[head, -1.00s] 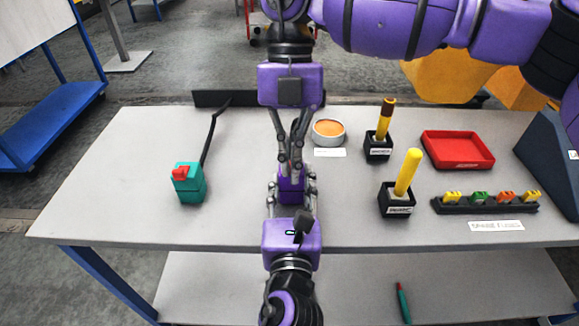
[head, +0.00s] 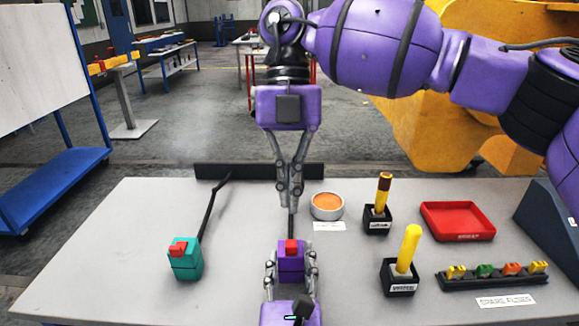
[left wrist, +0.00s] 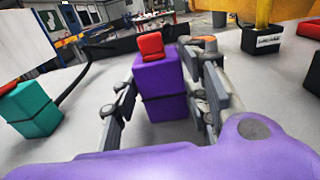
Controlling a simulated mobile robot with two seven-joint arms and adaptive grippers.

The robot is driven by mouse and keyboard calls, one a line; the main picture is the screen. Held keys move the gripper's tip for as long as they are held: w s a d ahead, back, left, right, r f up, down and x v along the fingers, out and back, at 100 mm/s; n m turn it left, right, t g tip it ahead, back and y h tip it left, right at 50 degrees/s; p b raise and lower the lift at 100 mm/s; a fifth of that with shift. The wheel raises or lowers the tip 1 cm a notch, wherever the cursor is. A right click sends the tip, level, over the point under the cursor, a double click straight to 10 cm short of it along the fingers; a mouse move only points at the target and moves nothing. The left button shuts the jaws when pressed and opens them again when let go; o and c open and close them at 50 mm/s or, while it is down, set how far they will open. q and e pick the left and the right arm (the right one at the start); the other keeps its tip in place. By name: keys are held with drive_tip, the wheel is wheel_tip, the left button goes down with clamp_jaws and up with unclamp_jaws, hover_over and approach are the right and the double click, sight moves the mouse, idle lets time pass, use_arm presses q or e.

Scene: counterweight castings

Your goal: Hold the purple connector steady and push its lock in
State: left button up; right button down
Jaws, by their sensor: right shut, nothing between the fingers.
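The purple connector (head: 291,268) stands upright near the front middle of the table, with its red lock (head: 291,247) showing on top. A black cable runs back from it. My left gripper (head: 291,270) is shut on the connector, one finger along each side. The left wrist view shows the connector (left wrist: 163,88) between the fingers and the lock (left wrist: 150,46) standing above its top face. How deep the lock sits is unclear. My right gripper (head: 290,200) is shut and empty, pointing down, with its tips above and behind the lock, apart from it.
A teal connector (head: 185,262) with a red lock stands to the left. To the right are a round bowl (head: 326,206), two black holders with yellow sticks (head: 409,250), a red tray (head: 458,222) and a fuse rack (head: 490,280).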

use_arm(q)
drive_tip(key=o, duration=0.3)
